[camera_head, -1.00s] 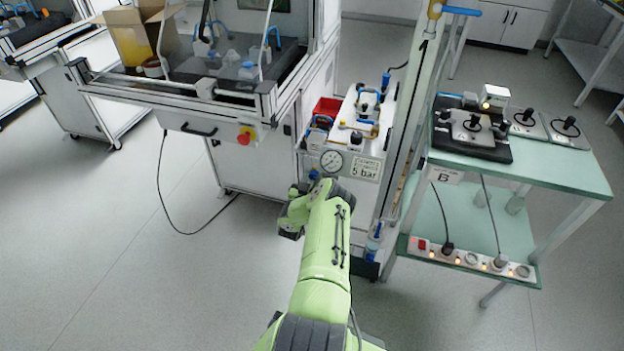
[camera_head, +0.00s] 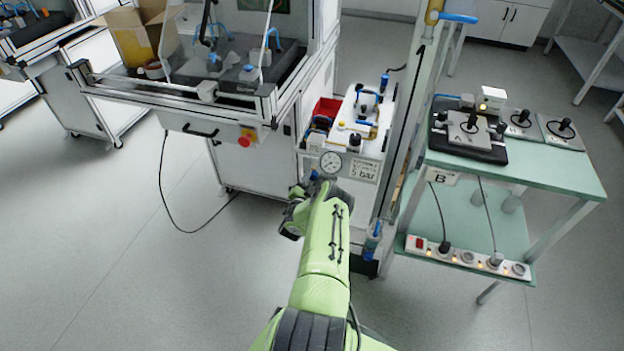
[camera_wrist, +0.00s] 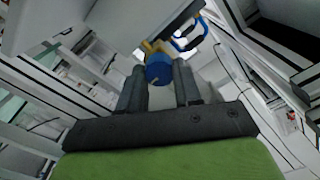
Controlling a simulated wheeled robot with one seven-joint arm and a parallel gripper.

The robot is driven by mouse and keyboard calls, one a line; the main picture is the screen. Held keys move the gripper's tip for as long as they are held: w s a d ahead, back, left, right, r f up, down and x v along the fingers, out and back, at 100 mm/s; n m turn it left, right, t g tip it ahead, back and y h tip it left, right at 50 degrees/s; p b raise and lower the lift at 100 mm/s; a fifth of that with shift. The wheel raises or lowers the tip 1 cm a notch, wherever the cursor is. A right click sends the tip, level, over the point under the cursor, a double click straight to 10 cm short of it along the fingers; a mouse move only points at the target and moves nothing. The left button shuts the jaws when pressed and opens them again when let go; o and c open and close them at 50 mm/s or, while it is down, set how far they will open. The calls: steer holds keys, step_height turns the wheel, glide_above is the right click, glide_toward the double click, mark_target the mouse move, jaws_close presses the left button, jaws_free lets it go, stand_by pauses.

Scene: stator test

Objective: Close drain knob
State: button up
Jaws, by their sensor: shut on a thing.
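A blue round knob (camera_wrist: 159,68) sits between the fingertips of my gripper (camera_wrist: 160,80) in the wrist view, with a yellow part just behind it. My gripper is shut on this knob. In the head view my gripper (camera_head: 310,184) is at the front of the white unit, just below the pressure gauge (camera_head: 331,161) and left of the "5 bar" label (camera_head: 364,170). My own green arm and wrist hide most of the knob there. The knob's exact turn angle cannot be told.
An upright post (camera_head: 412,120) and a green-topped table (camera_head: 560,175) are to the right. The floor in front is clear.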

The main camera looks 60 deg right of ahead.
steer(key=shift+f, duration=0.1)
stand_by(0.4)
steer(key=o, duration=1)
steer(key=shift+o, duration=0.2)
steer(key=shift+a, duration=0.1)
steer(key=s+a+p, duration=0.2)
steer(key=a+p, duration=0.5)
steer(key=a, duration=0.8)
steer(key=shift+s+a, duration=0.2)
